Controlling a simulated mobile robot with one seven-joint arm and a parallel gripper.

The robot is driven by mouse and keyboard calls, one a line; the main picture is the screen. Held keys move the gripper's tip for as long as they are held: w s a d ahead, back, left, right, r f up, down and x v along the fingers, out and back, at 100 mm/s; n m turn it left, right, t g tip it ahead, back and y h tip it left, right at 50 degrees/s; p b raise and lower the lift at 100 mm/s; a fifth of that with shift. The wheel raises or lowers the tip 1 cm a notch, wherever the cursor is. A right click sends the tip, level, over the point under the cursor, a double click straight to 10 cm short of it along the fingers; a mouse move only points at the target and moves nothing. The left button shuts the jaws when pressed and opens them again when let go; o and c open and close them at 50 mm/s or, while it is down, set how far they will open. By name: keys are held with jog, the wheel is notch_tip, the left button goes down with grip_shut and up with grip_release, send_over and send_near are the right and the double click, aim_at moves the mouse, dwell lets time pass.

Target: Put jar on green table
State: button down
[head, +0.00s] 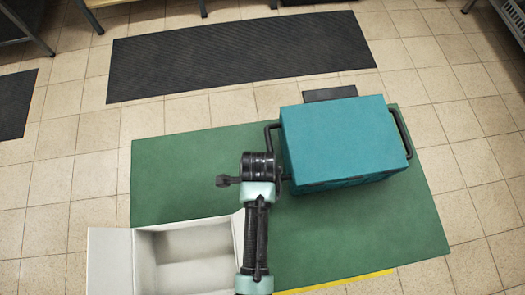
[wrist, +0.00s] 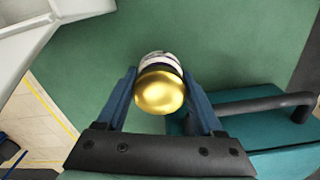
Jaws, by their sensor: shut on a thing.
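A jar with a gold lid (wrist: 160,93) and a pale, banded body sits between the two blue fingers of my gripper (wrist: 159,73) in the wrist view. The fingers are shut on it from both sides. The green table (head: 180,180) lies below, and its bare green surface (wrist: 225,40) surrounds the jar in the wrist view. I cannot tell whether the jar's base touches it. In the head view my arm reaches over the table's middle and hides the fingers and jar.
A teal box (head: 335,140) with black handles stands on the table close to the right of my arm. An open white box (head: 185,260) stands at the front left. The table's left part is clear. Dark mats (head: 240,55) lie on the tiled floor.

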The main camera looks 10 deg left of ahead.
jog(key=shift+f, duration=1.55)
jog(key=shift+f, duration=0.15)
grip_release()
